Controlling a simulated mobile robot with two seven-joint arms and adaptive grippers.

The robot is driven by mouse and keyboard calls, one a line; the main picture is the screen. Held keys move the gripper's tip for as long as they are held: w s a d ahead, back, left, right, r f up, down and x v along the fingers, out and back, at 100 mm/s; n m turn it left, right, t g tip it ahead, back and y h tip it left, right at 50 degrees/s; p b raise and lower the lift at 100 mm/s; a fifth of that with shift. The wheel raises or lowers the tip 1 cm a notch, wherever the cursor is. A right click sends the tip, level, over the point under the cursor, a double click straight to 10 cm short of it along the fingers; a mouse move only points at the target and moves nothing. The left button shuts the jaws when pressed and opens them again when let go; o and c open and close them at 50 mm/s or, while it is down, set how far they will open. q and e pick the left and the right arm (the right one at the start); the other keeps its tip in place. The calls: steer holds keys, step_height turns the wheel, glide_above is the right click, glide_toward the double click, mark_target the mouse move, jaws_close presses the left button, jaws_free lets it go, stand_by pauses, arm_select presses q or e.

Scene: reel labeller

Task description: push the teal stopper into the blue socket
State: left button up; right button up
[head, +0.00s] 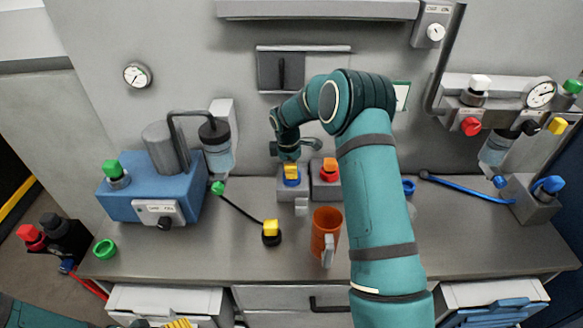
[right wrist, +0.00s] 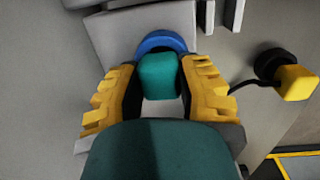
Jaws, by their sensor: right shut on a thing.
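My right gripper (head: 290,167) is over the blue socket (head: 291,181), which sits on a grey block on the bench. In the right wrist view, the yellow fingers (right wrist: 160,90) are shut on the teal stopper (right wrist: 158,78). The stopper's far end overlaps the blue socket ring (right wrist: 160,41); I cannot tell how deep it sits, or whether it only touches. In the head view, the stopper is hidden by the gripper. My left gripper (head: 177,323) shows only as yellow finger parts at the bottom edge, away from the socket.
A second grey block with a red knob (head: 330,168) stands right beside the socket block. An orange mug (head: 326,230) and a yellow-capped plug (head: 270,232) stand in front. A blue machine (head: 150,194) is left; a blue hose (head: 465,189) lies right.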

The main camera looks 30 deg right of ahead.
steer(key=shift+f, duration=0.15)
steer(key=o, duration=1.1)
steer(key=shift+o, duration=0.2)
step_height(320, 180, up, 12)
steer(key=a, duration=0.1)
steer(key=shift+a, duration=0.15)
steer(key=shift+s, duration=0.15)
